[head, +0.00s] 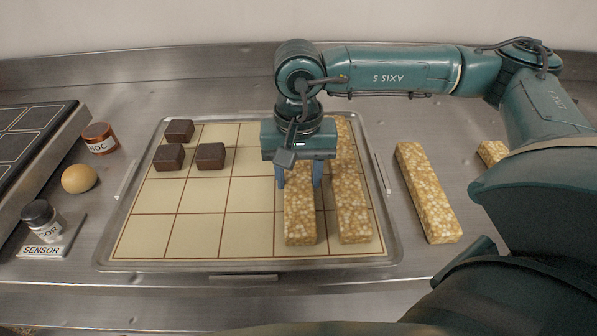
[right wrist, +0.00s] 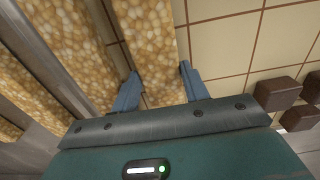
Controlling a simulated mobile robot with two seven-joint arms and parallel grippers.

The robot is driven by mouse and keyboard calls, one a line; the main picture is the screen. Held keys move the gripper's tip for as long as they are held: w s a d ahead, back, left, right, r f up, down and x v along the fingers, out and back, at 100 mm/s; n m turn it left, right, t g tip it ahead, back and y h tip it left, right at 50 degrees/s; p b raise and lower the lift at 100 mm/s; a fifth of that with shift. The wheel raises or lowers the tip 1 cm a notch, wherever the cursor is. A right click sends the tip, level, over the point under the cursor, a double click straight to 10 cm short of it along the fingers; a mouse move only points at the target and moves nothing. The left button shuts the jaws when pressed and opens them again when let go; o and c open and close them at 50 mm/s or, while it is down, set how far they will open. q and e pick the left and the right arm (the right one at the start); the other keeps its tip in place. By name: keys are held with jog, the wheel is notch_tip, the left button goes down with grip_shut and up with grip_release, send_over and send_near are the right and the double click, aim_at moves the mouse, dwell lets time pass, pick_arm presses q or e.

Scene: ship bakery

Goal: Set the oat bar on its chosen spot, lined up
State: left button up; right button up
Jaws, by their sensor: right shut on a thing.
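My right gripper (head: 299,180) is shut on a long pale oat bar (head: 300,218), with one finger on each long side. The bar lies lengthwise over the grid mat (head: 195,228) in the tray, at or just above its surface; I cannot tell which. It runs roughly parallel to a second oat bar (head: 352,212) on its right, with a narrow gap between. In the right wrist view the held bar (right wrist: 150,40) passes between the fingertips (right wrist: 158,85), and the other bar (right wrist: 65,45) lies to its left. My left gripper is not in view.
Dark brown blocks (head: 211,156) sit on the mat's far left cells. More oat bars (head: 428,195) lie on the counter right of the tray (head: 107,262). A jar (head: 99,138), a round bun (head: 79,179) and a capped shaker (head: 42,220) stand left. The mat's left and middle front cells are clear.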

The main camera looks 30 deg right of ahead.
aim_at(299, 181)
jog(key=shift+f, duration=0.25)
jog(key=o, duration=1.1)
jog(key=shift+r, duration=0.1)
notch_tip(299, 181, up, 12)
jog(key=shift+r+p, duration=0.2)
jog(key=shift+p, duration=0.15)
